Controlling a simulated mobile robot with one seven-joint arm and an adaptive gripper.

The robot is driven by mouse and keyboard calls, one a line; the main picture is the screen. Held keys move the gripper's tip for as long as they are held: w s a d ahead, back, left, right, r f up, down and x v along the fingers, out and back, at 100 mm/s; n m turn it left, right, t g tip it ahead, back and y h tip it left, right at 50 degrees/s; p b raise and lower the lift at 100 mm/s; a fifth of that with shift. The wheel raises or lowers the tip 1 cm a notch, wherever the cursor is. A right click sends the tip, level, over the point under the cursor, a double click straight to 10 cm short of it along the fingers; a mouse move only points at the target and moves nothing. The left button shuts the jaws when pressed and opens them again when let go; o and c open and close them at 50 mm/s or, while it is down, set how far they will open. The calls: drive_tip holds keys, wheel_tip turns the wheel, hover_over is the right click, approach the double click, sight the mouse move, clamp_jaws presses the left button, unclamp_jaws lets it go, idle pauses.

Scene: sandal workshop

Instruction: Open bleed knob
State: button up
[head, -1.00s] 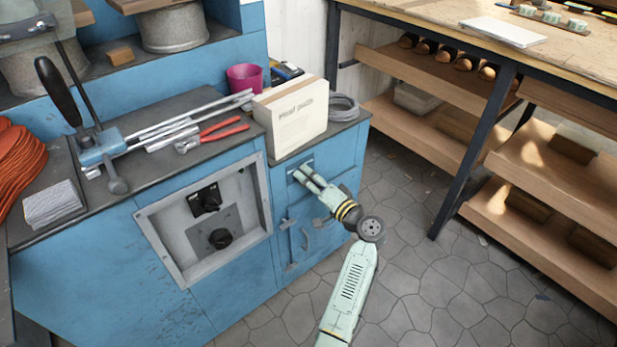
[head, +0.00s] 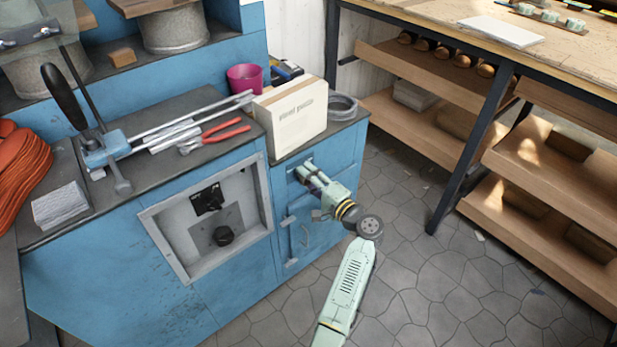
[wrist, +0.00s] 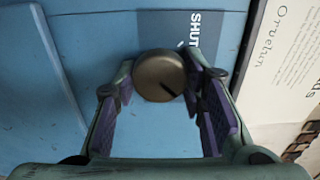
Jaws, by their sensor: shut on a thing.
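The bleed knob (wrist: 160,76) is a round, dull bronze knob with a dark pointer line, on the blue panel in the wrist view. The line points to the picture's lower right. A dark blue label with the letters "SHUT" (wrist: 194,28) lies beside the knob, partly cut off. My gripper (wrist: 161,82) has one finger on each side of the knob and is shut on it. In the head view my gripper (head: 306,172) reaches the upper front of the blue cabinet, below the cream box. There the fingers hide the knob.
A cream box (head: 290,117) stands on the bench top (head: 348,115) just above my gripper. A small door with a handle (head: 305,237) is below it, and a recessed panel with black knobs (head: 207,225) is to the left. Stone floor (head: 420,260) is clear at right.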

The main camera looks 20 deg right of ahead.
drive_tip(key=o, duration=1.1)
drive_tip(key=shift+o, duration=0.2)
drive_tip(key=v, duration=1.2)
